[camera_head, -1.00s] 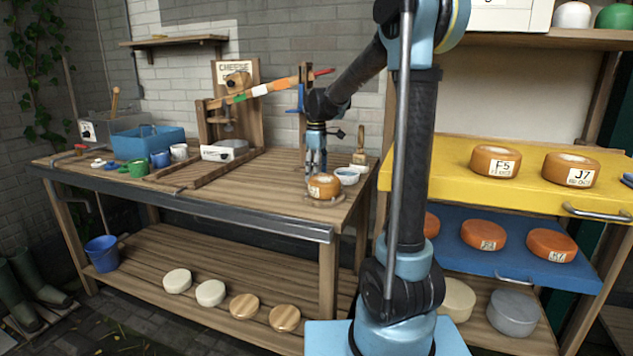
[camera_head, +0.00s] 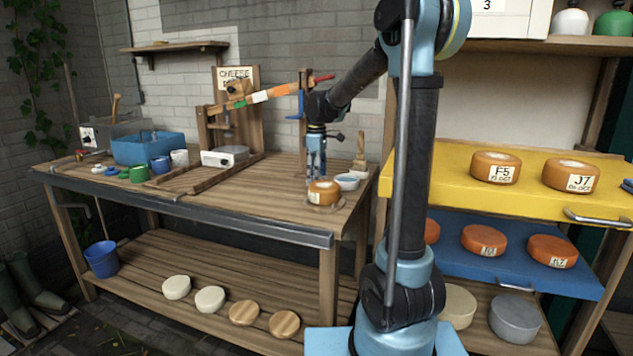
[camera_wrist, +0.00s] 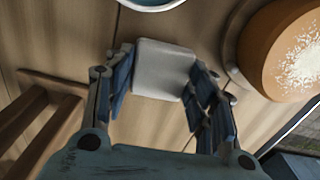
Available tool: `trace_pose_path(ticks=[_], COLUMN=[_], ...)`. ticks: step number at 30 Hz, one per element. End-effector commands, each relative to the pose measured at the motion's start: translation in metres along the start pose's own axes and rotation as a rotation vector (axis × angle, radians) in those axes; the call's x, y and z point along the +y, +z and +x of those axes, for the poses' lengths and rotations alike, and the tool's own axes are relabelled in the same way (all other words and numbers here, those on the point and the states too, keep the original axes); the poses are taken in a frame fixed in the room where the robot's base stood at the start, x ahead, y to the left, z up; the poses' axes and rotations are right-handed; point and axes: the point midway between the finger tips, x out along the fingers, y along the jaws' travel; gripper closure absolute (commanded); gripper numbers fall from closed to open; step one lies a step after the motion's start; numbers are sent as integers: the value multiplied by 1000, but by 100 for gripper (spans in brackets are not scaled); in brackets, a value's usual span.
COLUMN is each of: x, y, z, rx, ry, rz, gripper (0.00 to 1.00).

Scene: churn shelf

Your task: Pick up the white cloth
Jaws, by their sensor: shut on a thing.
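The white cloth (camera_wrist: 163,60) shows in the wrist view as a small, pale folded square with rounded corners. My gripper (camera_wrist: 163,78) has a finger on each side of it and is shut on it. The cloth is over or on the wooden bench; I cannot tell whether it touches the wood. In the head view my gripper (camera_head: 316,172) points down at the bench's right end, just behind an orange cheese wheel. The cloth cannot be made out in the head view, with the cheese and fingers in the way.
The cheese wheel (camera_head: 323,192) stands close in front of my gripper; it also shows at the right of the wrist view (camera_wrist: 262,55). A bowl (camera_head: 347,181) and a brush (camera_head: 360,160) are just right. The wooden press (camera_head: 236,110) stands left on the bench (camera_head: 262,203).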

Motion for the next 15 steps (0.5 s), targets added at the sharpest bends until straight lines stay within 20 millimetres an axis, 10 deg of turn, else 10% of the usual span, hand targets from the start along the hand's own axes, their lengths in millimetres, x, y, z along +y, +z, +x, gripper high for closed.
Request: trace_pose_path(ticks=[15], x=[0], y=[0], z=[-112], rx=[0], ry=[0], rz=[0], gripper=[65])
